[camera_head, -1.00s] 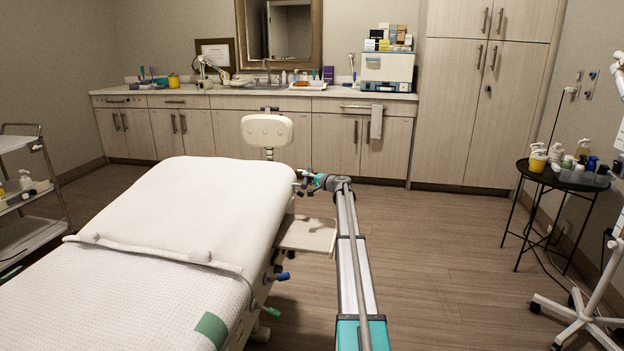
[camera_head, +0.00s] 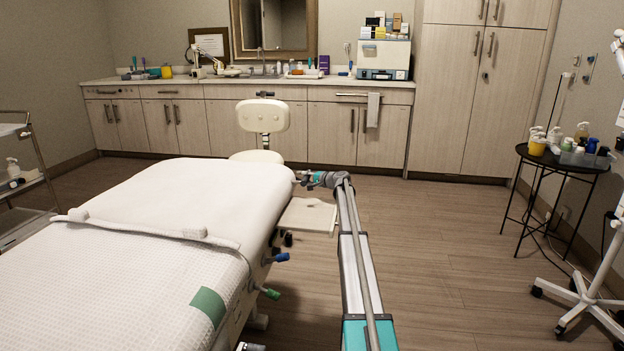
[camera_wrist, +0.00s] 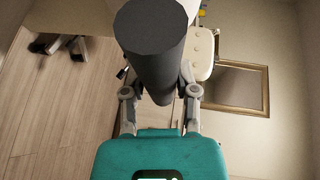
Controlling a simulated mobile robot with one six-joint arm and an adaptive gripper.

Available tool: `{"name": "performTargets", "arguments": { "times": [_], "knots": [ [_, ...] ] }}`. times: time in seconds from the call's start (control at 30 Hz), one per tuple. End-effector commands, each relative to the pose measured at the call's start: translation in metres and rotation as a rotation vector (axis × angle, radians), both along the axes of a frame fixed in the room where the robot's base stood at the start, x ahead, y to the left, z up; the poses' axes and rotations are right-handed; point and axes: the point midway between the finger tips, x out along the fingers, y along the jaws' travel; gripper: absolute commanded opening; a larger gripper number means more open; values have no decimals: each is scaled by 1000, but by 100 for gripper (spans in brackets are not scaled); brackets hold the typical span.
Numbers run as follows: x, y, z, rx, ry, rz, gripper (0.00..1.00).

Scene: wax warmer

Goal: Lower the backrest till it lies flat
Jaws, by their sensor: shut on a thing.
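The treatment bed's white padded backrest (camera_head: 195,190) fills the left middle of the head view. It tilts up slightly from the flat quilted seat section (camera_head: 130,285), with a white strap across the fold. My gripper (camera_head: 307,179) is at the backrest's far right corner. In the wrist view its two fingers are on either side of a thick dark grey cylindrical handle (camera_wrist: 150,45), shut on it. The handle hides much of what lies behind it. How it joins the backrest is not clear.
A pale side tray (camera_head: 307,216) juts from the bed's right side beside my arm. Blue and green levers (camera_head: 272,293) stick out below. A cream stool (camera_head: 263,117) stands behind the backrest, before the cabinets. Floor at right is clear up to a black side table (camera_head: 562,160).

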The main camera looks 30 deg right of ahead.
Motion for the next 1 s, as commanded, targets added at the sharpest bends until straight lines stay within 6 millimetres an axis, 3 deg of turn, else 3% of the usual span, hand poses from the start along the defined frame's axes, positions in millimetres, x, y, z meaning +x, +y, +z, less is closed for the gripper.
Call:
{"name": "performTargets", "arguments": {
  "times": [0.37,0.4,0.57,1.0],
  "knots": [
    [-1,12,-7,-5,14,18,0],
    [-1,12,-7,-6,15,18,46],
    [1,13,-7,-5,14,18,73],
    [4,14,-5,-3,11,17,73]
  ]
}}
